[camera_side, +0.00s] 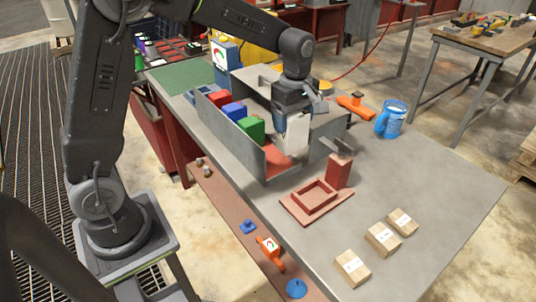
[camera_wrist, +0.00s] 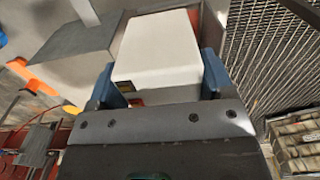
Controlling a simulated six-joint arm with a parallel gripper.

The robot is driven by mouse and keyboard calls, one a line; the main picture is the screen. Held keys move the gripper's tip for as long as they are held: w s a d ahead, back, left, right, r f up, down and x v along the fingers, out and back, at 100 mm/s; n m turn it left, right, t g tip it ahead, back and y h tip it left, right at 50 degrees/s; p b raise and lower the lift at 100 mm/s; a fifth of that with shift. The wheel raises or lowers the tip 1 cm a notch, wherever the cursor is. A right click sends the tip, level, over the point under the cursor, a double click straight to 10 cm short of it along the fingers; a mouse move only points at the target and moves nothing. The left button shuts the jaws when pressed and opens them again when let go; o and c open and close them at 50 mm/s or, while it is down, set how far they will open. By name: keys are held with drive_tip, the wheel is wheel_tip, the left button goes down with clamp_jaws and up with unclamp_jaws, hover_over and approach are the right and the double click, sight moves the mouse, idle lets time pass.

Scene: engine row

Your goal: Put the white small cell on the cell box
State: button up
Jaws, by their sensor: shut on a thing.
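The white small cell (camera_side: 298,134) is a pale block under my gripper (camera_side: 293,112) in the side view. In the wrist view the white cell (camera_wrist: 158,50) sits between the two blue fingers of my gripper (camera_wrist: 160,82), which is shut on it. The cell is over the near end of a long grey walled channel (camera_side: 228,128), probably the cell box. A red, a blue and a green block (camera_side: 250,129) stand in a row in it, with the green one nearest the white cell. A red surface (camera_side: 278,160) shows below the cell; whether they touch cannot be told.
A red tray with a post (camera_side: 316,196) stands close in front. Several cardboard boxes (camera_side: 382,237) lie at the front right, and a blue mug (camera_side: 391,119) stands to the right. An orange tool (camera_side: 355,106) lies behind. The right tabletop is mostly clear.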

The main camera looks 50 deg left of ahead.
drive_tip(key=s+a, duration=0.1)
drive_tip(key=a, duration=0.6)
drive_tip(key=shift+s+f, duration=0.1)
drive_tip(key=shift+f, duration=4.9)
drive_tip(key=shift+f, duration=0.15)
drive_tip(key=o, duration=1.4)
